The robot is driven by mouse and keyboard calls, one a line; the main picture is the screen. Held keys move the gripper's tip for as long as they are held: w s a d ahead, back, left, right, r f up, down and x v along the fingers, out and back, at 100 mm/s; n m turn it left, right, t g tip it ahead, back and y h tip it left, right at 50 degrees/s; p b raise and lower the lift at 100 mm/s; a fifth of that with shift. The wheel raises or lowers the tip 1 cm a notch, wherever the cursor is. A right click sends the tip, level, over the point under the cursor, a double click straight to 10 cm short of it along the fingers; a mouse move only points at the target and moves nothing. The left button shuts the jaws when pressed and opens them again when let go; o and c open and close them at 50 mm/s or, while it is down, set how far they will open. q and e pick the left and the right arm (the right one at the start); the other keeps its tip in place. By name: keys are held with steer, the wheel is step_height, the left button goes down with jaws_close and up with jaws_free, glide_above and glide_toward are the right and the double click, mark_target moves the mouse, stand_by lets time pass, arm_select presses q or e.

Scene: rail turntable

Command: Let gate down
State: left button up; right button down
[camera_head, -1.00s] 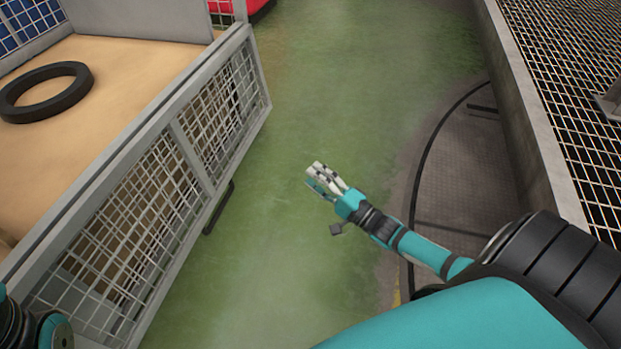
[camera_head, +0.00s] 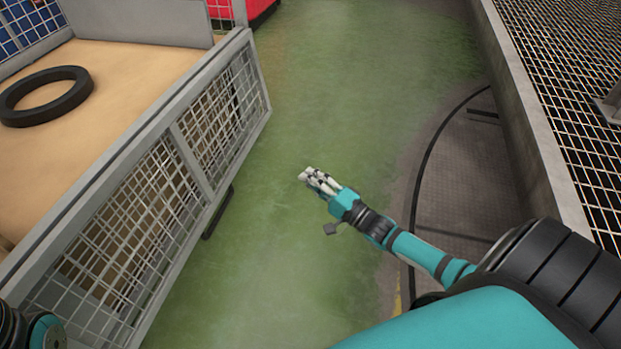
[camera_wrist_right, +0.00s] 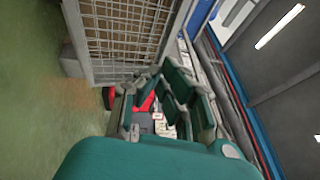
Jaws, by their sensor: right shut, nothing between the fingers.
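The gate (camera_head: 150,190) is a grey-framed wire mesh panel at the left of the head view, hanging down along the side of a tan platform (camera_head: 130,60). My right gripper (camera_head: 305,176) is shut and empty, held over the green floor to the right of the gate and apart from it. In the right wrist view the gripper's fingers (camera_wrist_right: 165,105) show in front, with a mesh panel (camera_wrist_right: 125,35) beyond them. Of my left arm only a dark and teal part shows at the lower left corner of the head view; its gripper is out of view.
A black ring (camera_head: 45,97) lies on the tan platform. A dark bar (camera_head: 217,213) sticks out below the gate. The green floor (camera_head: 350,90) is clear. A concrete kerb (camera_head: 530,120) and mesh grating (camera_head: 575,80) run along the right. Something red (camera_head: 235,10) stands at the back.

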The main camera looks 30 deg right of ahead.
steer(key=c, duration=1.2)
jaws_free()
steer(key=shift+s, duration=0.15)
steer(key=v, duration=1.1)
steer(key=shift+s+f, duration=0.15)
steer(key=shift+s, duration=0.2)
